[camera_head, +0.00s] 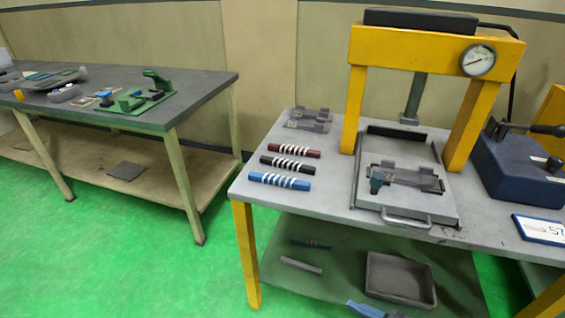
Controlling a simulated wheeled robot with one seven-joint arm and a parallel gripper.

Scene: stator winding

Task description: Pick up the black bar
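The black bar (287,167) lies flat on the grey tabletop, near its left edge. It is dark with white stripes across its middle. It is the middle one of three similar striped bars. A dark red bar (294,151) lies just behind it and a blue bar (279,181) just in front, each apart from it with a narrow gap. My gripper is not in view, and nothing touches or covers the black bar.
A yellow press (358,95) with a gauge stands right of the bars, over a sliding plate with a handle (406,219). Grey fixtures (309,119) sit behind the bars. A blue box (520,165) is at right. Another table (190,88) stands left, with green floor between.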

